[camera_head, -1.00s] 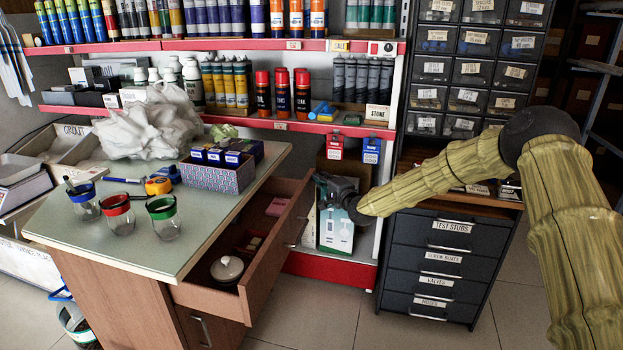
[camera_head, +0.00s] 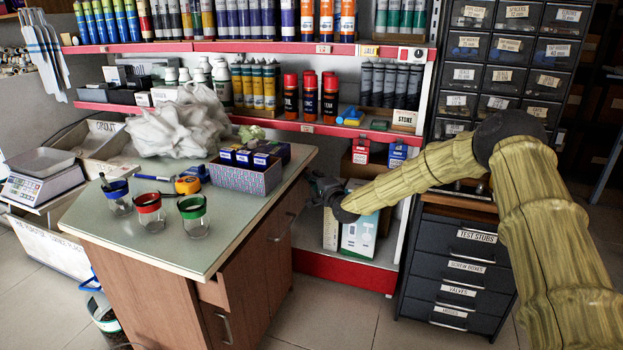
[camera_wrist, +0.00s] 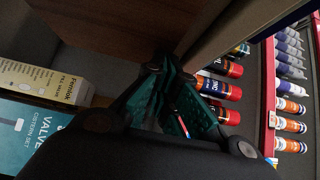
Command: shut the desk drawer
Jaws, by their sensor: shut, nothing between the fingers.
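The desk (camera_head: 150,290) stands at the left with a pale green top. Its brown drawer front (camera_head: 262,243) stands a little out from the desk, and a short strip of the drawer's side (camera_head: 212,292) shows at the near end. The inside of the drawer is hidden. My gripper (camera_head: 318,190) is at the far end of the drawer front, on its outer side, shut and empty. In the wrist view my gripper's fingers (camera_wrist: 165,85) are close against a dark brown panel; I cannot tell whether they touch it.
Jars with coloured rims (camera_head: 150,212) and a patterned box (camera_head: 245,178) stand on the desk. Shelves of tubes and cans (camera_head: 310,95) rise behind. Boxes (camera_head: 360,235) stand on the low shelf behind my gripper. A dark drawer cabinet (camera_head: 455,270) stands right. The floor in front is clear.

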